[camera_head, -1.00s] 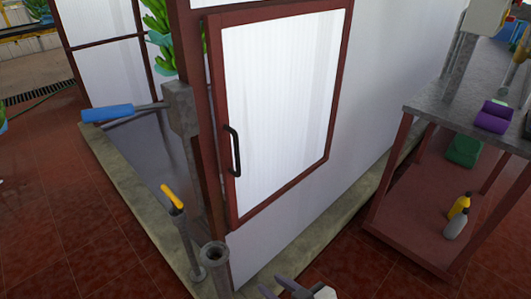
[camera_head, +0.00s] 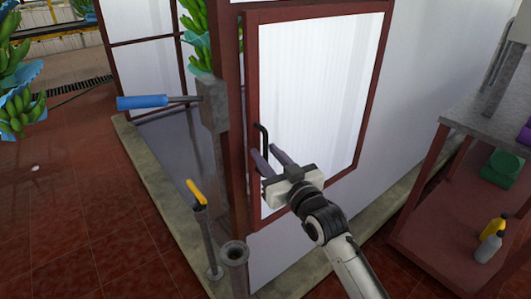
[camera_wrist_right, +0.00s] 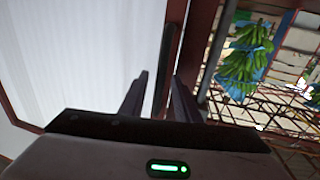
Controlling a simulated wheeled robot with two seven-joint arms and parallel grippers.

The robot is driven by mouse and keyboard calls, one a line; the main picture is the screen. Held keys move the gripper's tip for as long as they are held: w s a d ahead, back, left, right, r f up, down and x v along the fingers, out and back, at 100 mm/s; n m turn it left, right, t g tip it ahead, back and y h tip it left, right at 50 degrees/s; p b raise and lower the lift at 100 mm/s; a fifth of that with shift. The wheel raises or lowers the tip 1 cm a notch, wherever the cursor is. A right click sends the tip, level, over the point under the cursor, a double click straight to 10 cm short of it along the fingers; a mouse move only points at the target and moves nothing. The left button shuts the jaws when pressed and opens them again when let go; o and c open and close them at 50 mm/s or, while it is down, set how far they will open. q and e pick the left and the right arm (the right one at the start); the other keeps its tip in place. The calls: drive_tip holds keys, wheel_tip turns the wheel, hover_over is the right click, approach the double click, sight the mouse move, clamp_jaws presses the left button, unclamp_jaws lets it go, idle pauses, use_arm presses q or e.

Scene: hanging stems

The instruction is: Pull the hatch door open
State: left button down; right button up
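The hatch door (camera_head: 320,75) is a white panel in a dark red frame on the wall, and it looks closed. Its black upright handle (camera_head: 262,134) is near the left edge, with its lower part partly hidden by my gripper. My right gripper (camera_head: 266,152) is open at the handle, its two fingers pointing towards the door. In the right wrist view the handle (camera_wrist_right: 165,62) appears between the two fingertips (camera_wrist_right: 160,78). I cannot tell whether either finger touches it. My left gripper is not in view.
Left of the door are a post with a blue-gripped lever (camera_head: 142,101) and a yellow-handled pipe (camera_head: 197,192). Banana bunches (camera_head: 18,110) hang at the far left. A grey-topped table (camera_head: 470,118) with bottles on its lower shelf stands at the right.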

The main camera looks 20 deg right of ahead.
drive_tip(key=shift+w+a, duration=0.1)
drive_tip(key=shift+w, duration=0.5)
clamp_jaws()
drive_tip(key=shift+s, duration=0.1)
